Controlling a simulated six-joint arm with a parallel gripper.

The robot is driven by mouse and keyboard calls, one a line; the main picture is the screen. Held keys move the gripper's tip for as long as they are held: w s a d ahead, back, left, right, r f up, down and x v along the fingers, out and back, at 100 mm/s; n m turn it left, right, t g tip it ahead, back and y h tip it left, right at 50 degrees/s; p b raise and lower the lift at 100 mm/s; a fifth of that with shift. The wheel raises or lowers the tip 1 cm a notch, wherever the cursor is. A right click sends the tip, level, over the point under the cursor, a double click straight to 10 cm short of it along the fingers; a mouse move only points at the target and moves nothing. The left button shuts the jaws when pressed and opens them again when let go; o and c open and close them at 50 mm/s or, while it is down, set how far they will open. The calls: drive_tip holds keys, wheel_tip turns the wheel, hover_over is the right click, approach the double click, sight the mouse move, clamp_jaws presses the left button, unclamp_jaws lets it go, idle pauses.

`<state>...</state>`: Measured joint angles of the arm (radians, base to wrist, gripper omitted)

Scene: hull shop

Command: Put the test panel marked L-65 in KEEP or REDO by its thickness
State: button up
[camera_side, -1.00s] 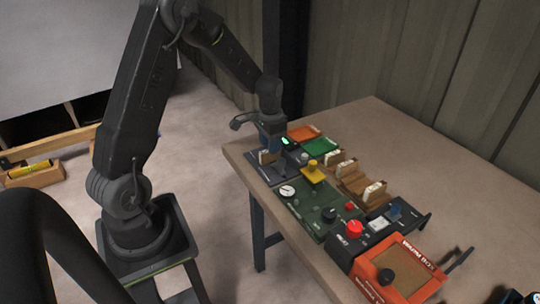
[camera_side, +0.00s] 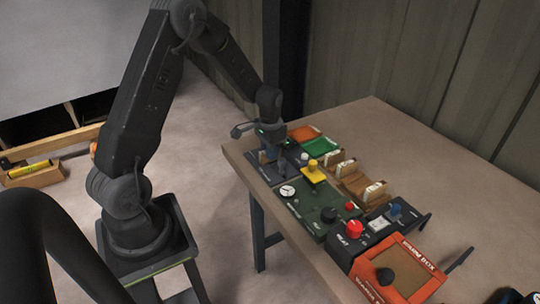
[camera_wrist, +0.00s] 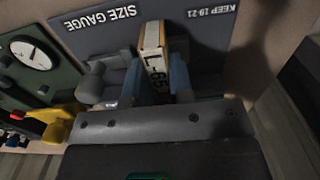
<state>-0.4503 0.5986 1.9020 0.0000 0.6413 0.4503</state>
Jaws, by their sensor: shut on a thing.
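The test panel marked L-65 (camera_wrist: 155,68) is a pale slab with tan edges. My gripper (camera_wrist: 156,88) is shut on it, with blue fingers on both sides. The panel stands on edge over the dark grey size gauge plate (camera_wrist: 210,40), which reads SIZE GAUGE and KEEP 19-21. A grey gauge block (camera_wrist: 100,82) is just left of the panel; I cannot tell whether they touch. In the side view my gripper (camera_side: 271,152) is low over the gauge and hides most of the panel. No thickness reading is legible.
An orange tray (camera_side: 305,134) and a green tray (camera_side: 321,147) lie behind the gauge; their labels are unreadable. A yellow-topped device (camera_side: 313,171) and a round dial (camera_side: 288,191) stand nearby. Other panels sit in a wooden rack (camera_side: 354,181). The table's back right is clear.

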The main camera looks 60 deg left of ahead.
clamp_jaws()
drive_tip(key=shift+r, duration=3.5)
drive_tip(key=w+d+t, duration=0.2)
drive_tip(key=w+d, duration=0.1)
drive_tip(key=w, duration=1.2)
drive_tip(key=shift+w+a+f, duration=0.1)
drive_tip(key=shift+w+f, duration=0.05)
drive_tip(key=shift+f, duration=1.25)
drive_tip(key=shift+w+a+f, duration=0.1)
drive_tip(key=shift+w+f, duration=0.05)
drive_tip(key=shift+f, duration=1.25)
drive_tip(key=shift+f, duration=0.45)
drive_tip(key=o, duration=0.8)
unclamp_jaws()
